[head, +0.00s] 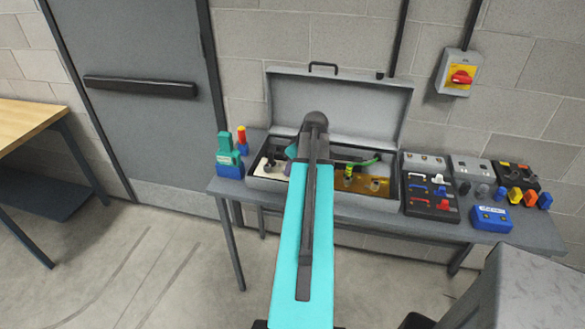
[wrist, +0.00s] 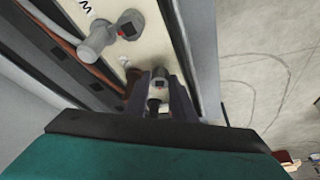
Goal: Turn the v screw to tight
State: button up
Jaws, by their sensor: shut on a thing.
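In the wrist view, my gripper (wrist: 158,102) has its two dark fingers on either side of a screw (wrist: 157,82) with a grey top and a small red and black mark. The fingers are shut on it. Its letter is hidden, so I cannot read whether it is the v screw. A second grey screw or fitting (wrist: 112,34) stands apart on the same cream panel (wrist: 140,52), near a printed letter that looks like W. In the head view, my arm covers much of the open grey box (head: 340,104), and the fingertips are not clear.
In the head view, a green cable (head: 364,162) lies inside the box. Switch panels (head: 431,190) and small coloured parts crowd the bench's right side. A red and yellow switch (head: 461,77) is on the wall. Bare floor lies in front.

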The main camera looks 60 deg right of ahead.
jog(key=m, duration=0.2)
jog(key=m+h+b, duration=0.2)
jog(key=m, duration=0.1)
jog(key=shift+w+a+m+g, duration=0.1)
jog(key=shift+a+m+g, duration=0.2)
jog(key=shift+a+g, duration=0.1)
jog(key=m, duration=0.2)
jog(key=m+g+b, duration=0.1)
jog(key=m, duration=0.1)
jog(key=m+g+h, duration=0.1)
jog(key=m, duration=0.1)
jog(key=shift+w+a, duration=0.2)
jog(key=shift+w, duration=0.15)
jog(key=shift+m, duration=0.4)
jog(key=shift+f, duration=0.1)
jog(key=o, duration=0.7)
jog(key=shift+o, duration=0.4)
jog(key=shift+r, duration=0.2)
